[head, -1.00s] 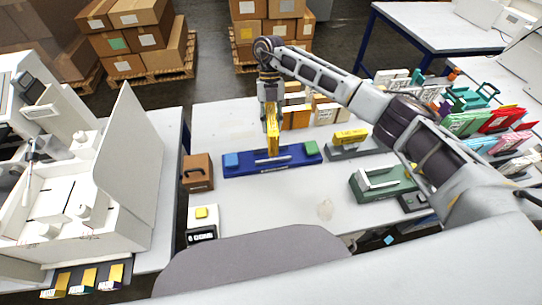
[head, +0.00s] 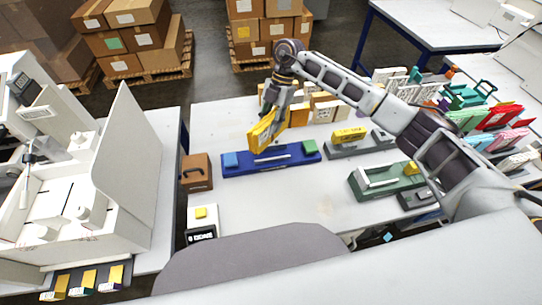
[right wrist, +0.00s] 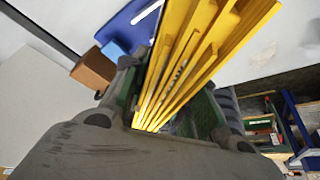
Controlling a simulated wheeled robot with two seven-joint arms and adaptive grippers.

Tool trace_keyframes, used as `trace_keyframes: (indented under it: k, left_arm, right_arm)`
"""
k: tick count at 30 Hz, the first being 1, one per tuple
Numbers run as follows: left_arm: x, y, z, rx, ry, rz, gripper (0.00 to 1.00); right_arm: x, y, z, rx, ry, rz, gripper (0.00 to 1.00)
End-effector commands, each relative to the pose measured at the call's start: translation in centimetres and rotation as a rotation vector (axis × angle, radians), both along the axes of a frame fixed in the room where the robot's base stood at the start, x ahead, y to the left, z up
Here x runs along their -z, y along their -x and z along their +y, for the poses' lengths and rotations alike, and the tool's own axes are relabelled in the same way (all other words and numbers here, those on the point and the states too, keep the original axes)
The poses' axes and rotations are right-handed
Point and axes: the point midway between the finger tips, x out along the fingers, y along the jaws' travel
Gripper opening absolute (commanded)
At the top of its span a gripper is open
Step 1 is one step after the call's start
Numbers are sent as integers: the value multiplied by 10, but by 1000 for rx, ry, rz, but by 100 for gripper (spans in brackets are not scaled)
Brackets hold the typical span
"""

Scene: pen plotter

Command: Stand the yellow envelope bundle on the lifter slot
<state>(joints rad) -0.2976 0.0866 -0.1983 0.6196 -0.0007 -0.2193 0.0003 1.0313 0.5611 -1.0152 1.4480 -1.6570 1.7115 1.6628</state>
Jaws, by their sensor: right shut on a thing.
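The yellow envelope bundle (head: 262,134) is held in my right gripper (head: 274,118), tilted, with its lower end toward the left. It is over the back edge of a long blue base (head: 245,165), which has a pale bar along its middle, a light blue block at its left end and a green block at its right end. I cannot tell whether bundle and base touch. In the right wrist view the bundle (right wrist: 205,48) fans out between the fingers of my right gripper (right wrist: 165,112), with part of the blue base (right wrist: 125,28) beyond. My left gripper is out of view.
A brown box (head: 196,172) stands left of the base. A grey base with a yellow block (head: 349,135) and a green device (head: 372,181) stand to the right. A row of envelopes (head: 325,111) stands behind. The table front is mostly clear.

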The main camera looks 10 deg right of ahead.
Motion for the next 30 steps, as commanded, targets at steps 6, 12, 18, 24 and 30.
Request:
trace_keyframes:
  k: [6,12,18,24,30]
  left_arm:
    - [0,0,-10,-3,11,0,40]
    - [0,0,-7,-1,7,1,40]
    - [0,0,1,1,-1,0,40]
    - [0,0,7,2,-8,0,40]
    - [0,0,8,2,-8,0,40]
  right_arm:
    - [1,1,-2,163,0,-1,0]
    - [0,2,-2,312,0,0,0]
    - [1,2,-2,457,0,0,0]
    - [1,3,-2,587,1,0,0]
    - [1,2,-2,669,0,0,0]
